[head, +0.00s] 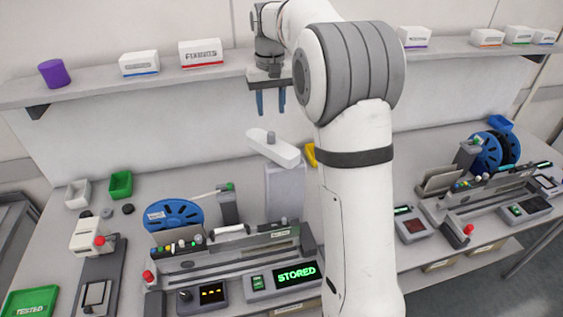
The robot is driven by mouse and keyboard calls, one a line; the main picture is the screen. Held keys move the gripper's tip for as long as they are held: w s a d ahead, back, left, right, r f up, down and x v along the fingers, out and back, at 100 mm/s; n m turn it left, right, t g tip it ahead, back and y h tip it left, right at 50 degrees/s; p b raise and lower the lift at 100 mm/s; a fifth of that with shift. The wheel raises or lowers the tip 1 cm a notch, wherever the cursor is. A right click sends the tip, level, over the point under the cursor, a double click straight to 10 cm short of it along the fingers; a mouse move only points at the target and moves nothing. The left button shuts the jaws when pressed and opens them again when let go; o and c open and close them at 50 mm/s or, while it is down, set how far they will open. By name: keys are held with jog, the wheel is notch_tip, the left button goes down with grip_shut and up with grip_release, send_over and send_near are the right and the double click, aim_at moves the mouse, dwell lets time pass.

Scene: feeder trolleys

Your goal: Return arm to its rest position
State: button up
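My white arm rises through the middle of the head view and bends over at the top. My gripper (271,103) hangs down in front of the shelf, its two blue fingers pointing down. The fingers are apart with nothing visible between them, so it is open and empty. It is above a white rounded bar (272,150) on a grey block (285,188), and clear of both. My arm hides part of the bench behind it.
A shelf (110,87) behind carries a purple cup (53,73) and several boxes, including the FIXINGS box (201,53). Below are a feeder with a blue reel (174,214), a display reading STORED (297,273), a second feeder (490,195) at right, and a green TESTED tray (30,300).

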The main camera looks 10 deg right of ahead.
jog(key=s+f+t+b, duration=0.1)
jog(key=s+f+b, duration=0.3)
jog(key=s, duration=1.2)
jog(key=s+f+t+b, duration=0.2)
jog(key=s+f+b, duration=0.2)
jog(key=s+f, duration=0.5)
jog(key=s, duration=0.7)
jog(key=shift+s+f+b, duration=0.15)
jog(key=shift+f+b, duration=0.05)
jog(key=shift+b, duration=0.1)
